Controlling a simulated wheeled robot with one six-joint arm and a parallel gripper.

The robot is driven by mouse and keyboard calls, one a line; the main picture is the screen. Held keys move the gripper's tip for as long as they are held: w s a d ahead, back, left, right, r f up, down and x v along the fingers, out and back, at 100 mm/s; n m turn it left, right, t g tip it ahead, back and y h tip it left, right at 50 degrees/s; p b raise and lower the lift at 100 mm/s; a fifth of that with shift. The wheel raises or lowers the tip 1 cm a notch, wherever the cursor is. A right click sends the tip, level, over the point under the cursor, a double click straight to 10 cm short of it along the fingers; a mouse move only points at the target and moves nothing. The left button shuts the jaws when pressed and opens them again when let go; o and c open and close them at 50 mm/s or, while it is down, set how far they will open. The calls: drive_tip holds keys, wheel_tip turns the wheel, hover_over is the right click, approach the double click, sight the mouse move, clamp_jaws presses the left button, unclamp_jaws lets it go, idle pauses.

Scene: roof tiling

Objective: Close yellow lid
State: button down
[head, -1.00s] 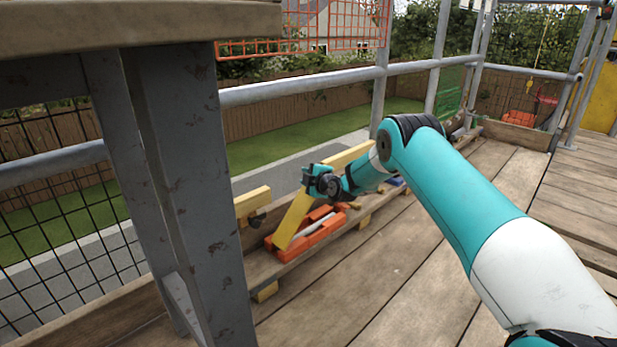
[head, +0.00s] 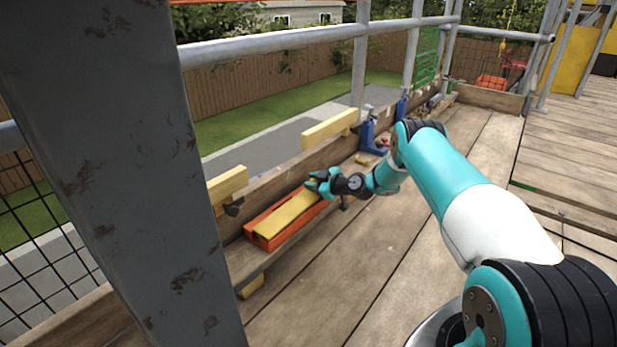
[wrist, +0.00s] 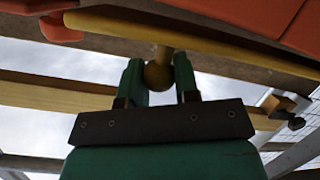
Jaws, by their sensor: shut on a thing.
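The yellow lid (head: 285,217) lies lengthwise over the long orange box (head: 262,242), looking nearly flat. The box's orange rim shows around it; I cannot tell whether the lid is fully seated. My gripper (head: 316,184) is at the lid's far end in the head view. In the wrist view my gripper (wrist: 160,82) has its two green fingers on either side of a round knob (wrist: 157,72) joined to the yellow lid (wrist: 190,38). Part of the orange box (wrist: 275,22) shows beyond the lid there. The box's inside is hidden.
The box sits on a raised plank beside the wooden toe board (head: 272,180). Yellow wooden blocks (head: 330,128) stick up along that board. Blue brackets (head: 370,140) stand farther along. A grey metal post (head: 130,180) fills the left foreground. The deck (head: 390,235) is clear.

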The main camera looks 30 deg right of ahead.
drive_tip(key=shift+w+f+b, duration=0.1)
drive_tip(key=shift+f+b, duration=0.2)
drive_tip(key=shift+f, duration=0.4)
drive_tip(key=c, duration=0.9)
unclamp_jaws()
drive_tip(key=shift+o, duration=0.2)
drive_tip(key=shift+d, duration=0.1)
drive_tip(key=shift+s+d+r+p, duration=0.1)
drive_tip(key=shift+s+r+p, duration=0.1)
drive_tip(key=shift+s+p, duration=0.1)
drive_tip(key=p+v, duration=0.9)
drive_tip(key=v, duration=0.7)
drive_tip(key=shift+s+d+p, duration=0.3)
